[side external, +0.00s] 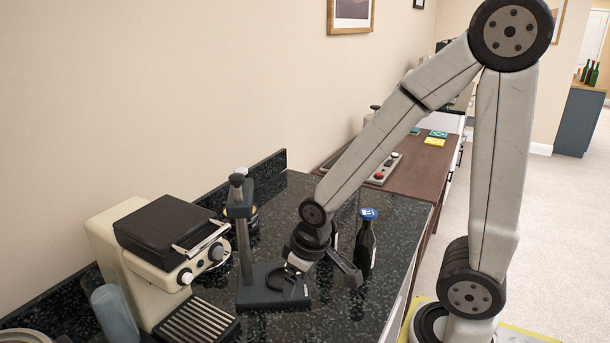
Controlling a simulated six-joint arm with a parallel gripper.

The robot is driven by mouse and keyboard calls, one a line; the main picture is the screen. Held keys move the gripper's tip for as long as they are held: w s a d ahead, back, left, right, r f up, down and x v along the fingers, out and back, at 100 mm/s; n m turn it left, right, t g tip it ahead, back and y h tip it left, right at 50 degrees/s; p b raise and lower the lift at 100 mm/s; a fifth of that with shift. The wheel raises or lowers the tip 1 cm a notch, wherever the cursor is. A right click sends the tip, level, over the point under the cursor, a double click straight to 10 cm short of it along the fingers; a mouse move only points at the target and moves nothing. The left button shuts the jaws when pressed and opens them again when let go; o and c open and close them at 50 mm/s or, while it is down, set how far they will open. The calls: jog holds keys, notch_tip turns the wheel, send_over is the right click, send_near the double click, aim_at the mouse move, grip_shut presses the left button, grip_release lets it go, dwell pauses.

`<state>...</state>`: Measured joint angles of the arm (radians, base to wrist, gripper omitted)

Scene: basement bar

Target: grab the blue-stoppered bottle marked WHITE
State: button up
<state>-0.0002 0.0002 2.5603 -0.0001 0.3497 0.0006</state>
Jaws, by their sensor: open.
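A dark bottle with a blue stopper (367,243) stands upright on the black speckled counter (400,222). Its label is too small to read from here. Part of another dark bottle (334,239) shows just left of it, mostly hidden behind my arm. My gripper (327,283) is low over the counter, to the left of the blue-stoppered bottle. Its jaws are open, with one finger extending toward the bottle's lower part. I cannot tell whether that finger touches the bottle. The space between the jaws is partly hidden by the wrist.
A black stand with an upright post (243,235) is close to my gripper's left. A cream coffee machine (150,270) and a bluish cup (115,315) stand further left. A brown table (405,170) with small coloured items lies behind the counter. The counter's right edge is near the bottle.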

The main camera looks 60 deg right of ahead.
aim_at(360, 247)
jog(key=shift+o, duration=0.3)
jog(key=w+d+r+m+t+h, duration=0.2)
jog(key=w+d+m+t+h, duration=0.25)
jog(key=w+d+m, duration=0.55)
jog(key=s+d+f+m+g+h, duration=0.1)
jog(key=s+m+g+h, duration=0.1)
jog(key=s+m+g, duration=0.1)
jog(key=s+d+f+m+g+h, duration=0.2)
jog(key=s+m+g+h, duration=0.1)
jog(key=s+m, duration=0.1)
jog(key=s+d+f+m+g+h, duration=0.1)
jog(key=s+d+m+g+h, duration=0.1)
jog(key=s, duration=0.4)
jog(key=shift+d+f+m+g+h, duration=0.2)
jog(key=shift+m+g+h, duration=0.35)
jog(key=shift+m+g, duration=0.4)
jog(key=shift+s+a+g, duration=0.15)
jog(key=shift+s+g, duration=0.35)
jog(key=shift+x, duration=1.3)
